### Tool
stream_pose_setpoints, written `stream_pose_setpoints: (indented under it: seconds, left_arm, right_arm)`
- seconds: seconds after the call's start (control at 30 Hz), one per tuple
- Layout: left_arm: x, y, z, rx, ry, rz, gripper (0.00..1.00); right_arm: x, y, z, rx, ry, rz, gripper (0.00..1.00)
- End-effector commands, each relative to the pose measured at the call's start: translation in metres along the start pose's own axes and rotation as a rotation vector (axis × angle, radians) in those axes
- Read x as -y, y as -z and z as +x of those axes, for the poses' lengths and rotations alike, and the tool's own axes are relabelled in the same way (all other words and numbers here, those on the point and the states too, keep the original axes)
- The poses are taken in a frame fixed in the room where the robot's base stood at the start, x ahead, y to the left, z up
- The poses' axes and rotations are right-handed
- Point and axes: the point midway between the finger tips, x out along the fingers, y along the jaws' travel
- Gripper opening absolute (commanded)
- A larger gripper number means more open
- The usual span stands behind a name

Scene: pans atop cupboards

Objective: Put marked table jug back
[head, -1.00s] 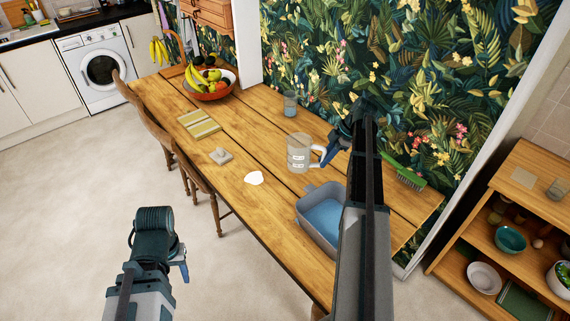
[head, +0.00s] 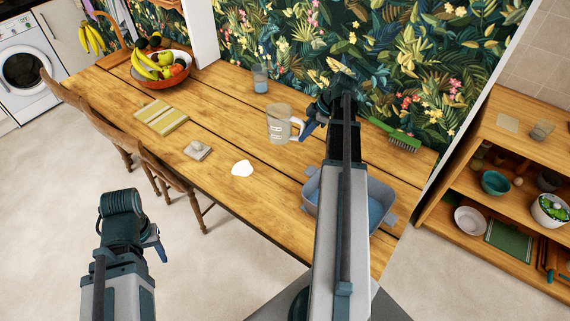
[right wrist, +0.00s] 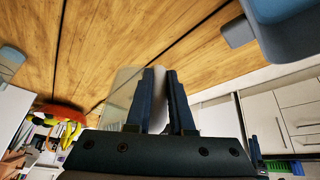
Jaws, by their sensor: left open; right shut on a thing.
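The marked jug (head: 279,124) is a clear measuring jug with white markings and a handle on its right side. In the head view it is upright over the wooden table (head: 222,142); I cannot tell whether its base touches the wood. My right gripper (head: 303,130) is shut on the jug's handle. In the right wrist view the fingers (right wrist: 160,98) close on the pale handle, with the clear jug body (right wrist: 121,95) behind to the left. My left gripper (head: 158,248) is open and empty, off the table over the floor at lower left.
A grey tub with blue inside (head: 379,211) sits partly behind my right arm. A green brush (head: 395,134), a glass (head: 260,78), a fruit bowl (head: 160,70), a striped cloth (head: 161,115), a small block (head: 197,150) and a white patch (head: 242,168) are on the table. Wooden shelves (head: 505,150) stand right.

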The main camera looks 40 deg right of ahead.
Motion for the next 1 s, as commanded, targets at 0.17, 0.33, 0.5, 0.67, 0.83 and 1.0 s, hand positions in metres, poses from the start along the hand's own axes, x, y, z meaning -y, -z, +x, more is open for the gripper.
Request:
stream_pose_setpoints:
  seconds: [0.17,0.33,0.5,0.67,0.83,1.0]
  left_arm:
    - [-0.002,0.001,0.016,0.000,0.000,0.000,0.50]
    - [-0.002,0.001,0.017,0.000,0.000,0.000,0.50]
    - [-0.003,0.002,0.034,0.000,0.000,0.000,0.50]
    - [-0.006,0.004,0.060,0.000,0.000,0.000,0.50]
    - [-0.007,0.005,0.079,0.000,0.000,0.000,0.50]
    - [-0.007,0.005,0.077,0.000,0.000,0.000,0.50]
  right_arm:
    - [0.023,-0.022,0.005,0.001,-0.059,0.114,0.00]
    - [0.022,-0.024,0.005,0.001,-0.064,0.125,0.00]
    - [0.022,-0.031,0.020,0.001,-0.063,0.123,0.00]
    - [0.024,-0.043,0.044,0.001,-0.063,0.122,0.00]
    - [0.025,-0.051,0.060,0.001,-0.063,0.122,0.00]
    - [0.025,-0.051,0.059,0.001,-0.063,0.122,0.00]
